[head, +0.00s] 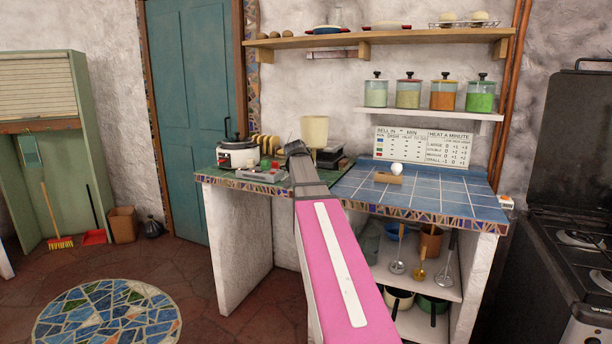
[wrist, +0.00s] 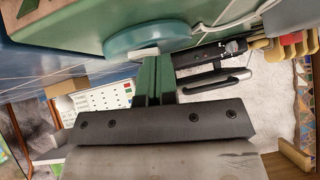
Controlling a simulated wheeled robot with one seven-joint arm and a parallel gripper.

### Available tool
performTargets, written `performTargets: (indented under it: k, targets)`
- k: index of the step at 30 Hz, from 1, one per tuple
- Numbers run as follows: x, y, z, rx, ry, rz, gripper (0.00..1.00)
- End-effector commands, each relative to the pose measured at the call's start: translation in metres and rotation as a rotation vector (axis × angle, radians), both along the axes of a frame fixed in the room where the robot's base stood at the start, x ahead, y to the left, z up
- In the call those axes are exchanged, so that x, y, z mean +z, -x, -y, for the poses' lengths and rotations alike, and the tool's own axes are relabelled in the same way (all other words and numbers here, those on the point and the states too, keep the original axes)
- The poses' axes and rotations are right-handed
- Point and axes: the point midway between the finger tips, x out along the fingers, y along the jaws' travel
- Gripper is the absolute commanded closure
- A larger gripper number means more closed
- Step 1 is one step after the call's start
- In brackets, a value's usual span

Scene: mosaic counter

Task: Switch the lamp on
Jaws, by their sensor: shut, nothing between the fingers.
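The lamp shows in the head view as a cream shade (head: 315,130) on the counter, just beyond my gripper (head: 297,150). My arm hides its lower part. In the wrist view, my gripper (wrist: 157,62) has its two green fingers shut together, with nothing between them. The fingertips are close to a round teal base (wrist: 135,45), which seems to be the lamp's. A small whitish piece (wrist: 145,52) on its edge, perhaps the switch, lies right at the fingertips. I cannot tell if they touch. I see no clear glow from the shade.
A white cooker (head: 237,153) and a yellow-striped thing (head: 265,144) stand to the left. A dark device (head: 330,157) is close on the right. A wooden roll (head: 387,178) and a white round thing (head: 397,169) lie on the blue tiles, which are otherwise mostly clear.

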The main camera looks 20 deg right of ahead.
Motion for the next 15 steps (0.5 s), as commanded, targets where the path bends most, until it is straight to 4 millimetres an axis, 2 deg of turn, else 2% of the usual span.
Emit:
performTargets:
  k: [6, 15]
  targets:
    - [-0.0080, -0.0022, -0.0024, 0.001, 0.004, -0.005, 1.00]
    - [-0.0083, -0.0007, -0.0013, -0.002, 0.000, -0.007, 1.00]
